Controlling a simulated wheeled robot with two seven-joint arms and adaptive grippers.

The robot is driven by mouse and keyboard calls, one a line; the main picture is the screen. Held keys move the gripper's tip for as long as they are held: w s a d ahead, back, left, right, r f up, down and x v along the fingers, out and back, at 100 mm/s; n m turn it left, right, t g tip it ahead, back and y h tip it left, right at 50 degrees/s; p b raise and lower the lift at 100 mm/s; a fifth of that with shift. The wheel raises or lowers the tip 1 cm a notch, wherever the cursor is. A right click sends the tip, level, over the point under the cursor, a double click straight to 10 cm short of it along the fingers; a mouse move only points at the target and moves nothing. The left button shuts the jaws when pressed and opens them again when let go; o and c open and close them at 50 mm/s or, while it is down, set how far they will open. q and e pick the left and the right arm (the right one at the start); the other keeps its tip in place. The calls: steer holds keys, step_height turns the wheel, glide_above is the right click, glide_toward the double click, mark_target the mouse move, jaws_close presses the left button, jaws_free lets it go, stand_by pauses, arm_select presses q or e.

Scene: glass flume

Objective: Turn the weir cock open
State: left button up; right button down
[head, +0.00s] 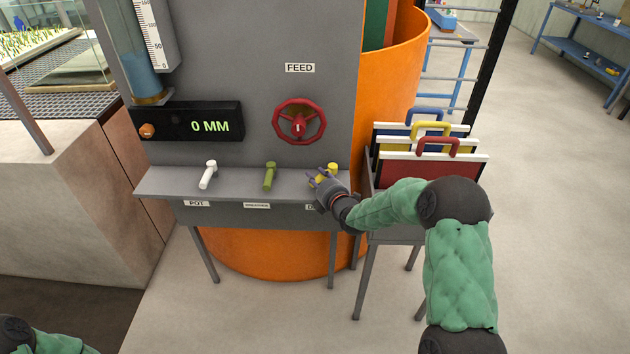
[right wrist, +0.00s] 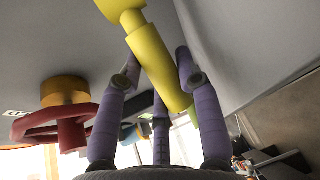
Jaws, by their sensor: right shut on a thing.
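Three cocks stand in a row on the grey panel's ledge in the head view: a white one (head: 208,174), a green one (head: 270,175) and a yellow one (head: 333,168). My right gripper (head: 322,181) is at the yellow cock and hides part of it and most of the label below. In the right wrist view, the purple fingers (right wrist: 158,80) are shut around the yellow handle (right wrist: 150,55), which lies slanted between them. The other labels are small; the left one reads POT. I cannot read which is the weir. My left gripper is out of view.
A red FEED handwheel (head: 299,121) sits above the ledge, left of my right gripper. A display (head: 190,122) reads 0 MM. A rack of coloured boards with handles (head: 430,165) stands close on the right, beside my right arm. An orange tank (head: 398,85) is behind the panel.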

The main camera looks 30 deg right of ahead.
mark_target(322, 180)
steer(key=shift+s+d+f+n+y+b, duration=0.2)
steer(key=shift+s+n+y+b, duration=0.1)
steer(key=shift+s+n+y, duration=0.4)
steer(key=y, duration=0.1)
steer(key=n+y, duration=0.1)
steer(key=shift+s+d+y, duration=0.2)
steer(key=shift+d+y, duration=0.05)
steer(key=shift+y, duration=0.15)
steer(key=shift+s+d+r+n+g+y+p, duration=0.1)
steer(key=shift+s+d+n+g+y+p, duration=0.2)
steer(key=shift+n+y, duration=0.4)
steer(key=shift+s+d+f+n+g+y+p, duration=0.1)
steer(key=shift+s+n+g+y+p, duration=0.2)
steer(key=shift+n+y, duration=0.45)
steer(key=shift+s+d+r+n+g+y+p, duration=0.1)
steer(key=shift+s+d+n+g+y+p, duration=0.1)
steer(key=shift+n+g+y, duration=0.5)
steer(key=shift+y, duration=0.25)
steer(key=c, duration=0.8)
jaws_free()
steer(key=shift+t, duration=0.3)
steer(key=shift+d+r, duration=0.1)
steer(key=v, duration=1.2)
